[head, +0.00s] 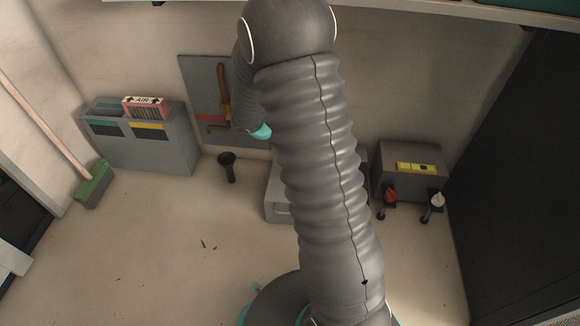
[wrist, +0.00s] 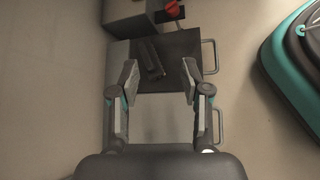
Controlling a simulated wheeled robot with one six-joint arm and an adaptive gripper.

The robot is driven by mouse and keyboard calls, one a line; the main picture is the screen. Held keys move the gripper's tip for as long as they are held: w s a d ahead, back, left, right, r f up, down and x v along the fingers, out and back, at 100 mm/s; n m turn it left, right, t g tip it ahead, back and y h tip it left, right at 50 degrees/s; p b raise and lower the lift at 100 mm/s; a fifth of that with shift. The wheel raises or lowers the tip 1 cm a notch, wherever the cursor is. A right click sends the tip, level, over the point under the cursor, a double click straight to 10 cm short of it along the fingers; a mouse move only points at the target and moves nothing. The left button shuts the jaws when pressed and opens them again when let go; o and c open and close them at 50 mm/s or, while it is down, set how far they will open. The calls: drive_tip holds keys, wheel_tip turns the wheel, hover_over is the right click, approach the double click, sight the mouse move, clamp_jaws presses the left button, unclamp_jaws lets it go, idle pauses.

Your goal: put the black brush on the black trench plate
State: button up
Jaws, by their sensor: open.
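In the wrist view, my gripper (wrist: 160,70) is open, with its two fingers well apart. A dark bar-like thing, which looks like the black brush (wrist: 151,58), lies between and just beyond the fingertips. It lies over a dark flat surface, which looks like the black trench plate (wrist: 178,46); I cannot tell how fully it rests there. Neither finger visibly touches the brush. In the head view my arm hides the brush, the plate and my fingers.
A pale grey surface with side handles (wrist: 160,120) lies below the dark plate. A grey box (head: 410,170) with a red valve (head: 391,196) stands to the right. A black funnel (head: 228,166), a grey bin (head: 170,148) and a green broom (head: 94,186) stand left. Front-left floor is mostly clear.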

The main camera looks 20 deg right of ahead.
drive_tip(key=s+a+r+m+t+y, duration=0.8)
drive_tip(key=s+a+r+m+y, duration=0.2)
drive_tip(key=s+a+r, duration=0.6)
wheel_tip(320, 180, up, 4)
drive_tip(key=s, duration=0.3)
drive_tip(key=shift+a+t, duration=0.3)
drive_tip(key=shift+a, duration=0.05)
drive_tip(key=shift+f, duration=0.1)
drive_tip(key=shift+c, duration=0.5)
drive_tip(key=shift+d, duration=0.1)
